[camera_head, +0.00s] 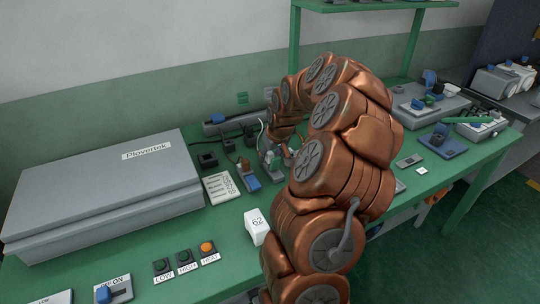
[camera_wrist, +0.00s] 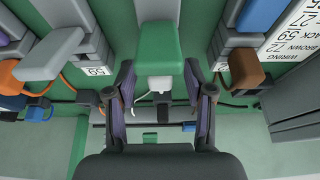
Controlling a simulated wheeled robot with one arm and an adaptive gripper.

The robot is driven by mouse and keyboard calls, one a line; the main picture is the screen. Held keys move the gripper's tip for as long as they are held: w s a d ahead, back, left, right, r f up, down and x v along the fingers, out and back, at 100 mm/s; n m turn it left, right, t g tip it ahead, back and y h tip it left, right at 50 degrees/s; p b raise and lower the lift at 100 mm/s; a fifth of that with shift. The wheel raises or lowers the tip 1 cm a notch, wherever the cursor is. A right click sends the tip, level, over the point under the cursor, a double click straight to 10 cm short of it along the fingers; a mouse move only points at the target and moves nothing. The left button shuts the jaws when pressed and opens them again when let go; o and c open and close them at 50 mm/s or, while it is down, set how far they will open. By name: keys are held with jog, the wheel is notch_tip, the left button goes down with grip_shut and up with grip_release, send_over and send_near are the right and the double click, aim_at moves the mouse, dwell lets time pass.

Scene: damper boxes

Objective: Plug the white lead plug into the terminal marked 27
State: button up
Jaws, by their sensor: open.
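In the wrist view, a small white piece (camera_wrist: 160,83), which looks like the white lead plug, shows at the lower end of a green block (camera_wrist: 157,46). My gripper (camera_wrist: 158,88) is open, with one finger on each side of the white piece. I cannot tell whether the fingers touch it. A tag at the right (camera_wrist: 223,67) seems to read 72, turned over; one at the left (camera_wrist: 96,71) seems to read 59. I cannot make out a 27. My copper arm hides most of this in the head view.
An orange plug (camera_wrist: 10,77) and a brown plug (camera_wrist: 247,66) flank the fingers, beside grey blocks. In the head view, a large grey box (camera_head: 100,195) fills the left of the green bench, with a white 62 block (camera_head: 256,227) and push buttons (camera_head: 185,258) in front.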

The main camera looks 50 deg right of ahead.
jog(key=v, duration=1.1)
jog(key=shift+s+a+r, duration=0.1)
jog(key=shift+r, duration=0.2)
jog(key=s+a+r+n+g+y+p, duration=0.1)
jog(key=s+a+r+n, duration=0.15)
jog(key=a, duration=0.95)
jog(key=s+a+r+n+g+y+p, duration=0.1)
jog(key=s+a, duration=0.2)
jog(key=a, duration=0.9)
jog(key=s+a+f+g+p, duration=0.1)
jog(key=s+a+g, duration=0.1)
jog(key=s+a, duration=0.4)
jog(key=s+a+f+g, duration=0.1)
jog(key=s+a, duration=0.4)
jog(key=s, duration=0.9)
jog(key=shift+a+g+h+p, duration=0.3)
jog(key=shift+a+g+p, duration=0.1)
jog(key=shift+g, duration=0.1)
